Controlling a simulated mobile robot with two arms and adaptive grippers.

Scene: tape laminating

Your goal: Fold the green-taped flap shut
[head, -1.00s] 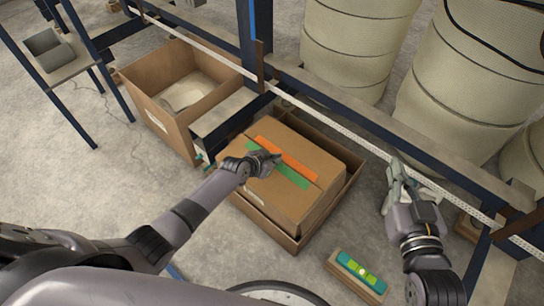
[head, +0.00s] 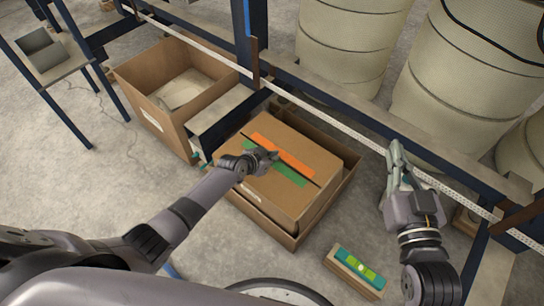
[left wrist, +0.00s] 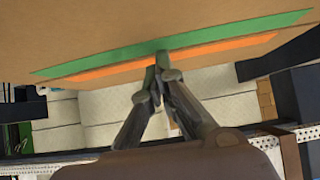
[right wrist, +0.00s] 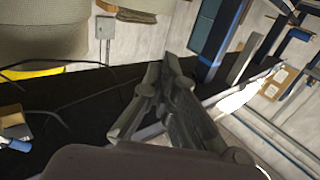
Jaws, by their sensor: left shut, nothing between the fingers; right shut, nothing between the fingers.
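The cardboard box (head: 265,200) sits in a larger open carton in the head view. Its near flap carries a green tape strip (head: 290,175) and its far flap an orange strip (head: 290,158). Both flaps lie nearly flat, with a dark seam between them at the right. My left gripper (head: 274,155) is shut and empty over the middle of the seam. In the left wrist view its fingertips (left wrist: 161,62) are at the green strip (left wrist: 90,60); whether they touch is unclear. My right gripper (head: 395,150) is shut and empty, away to the right of the box.
An open carton (head: 150,75) stands at the upper left. A small box with a green and teal top (head: 358,266) lies on the floor at the lower right. A metal frame rail (head: 340,117) runs behind the box, with large beige drums (head: 345,50) beyond it.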

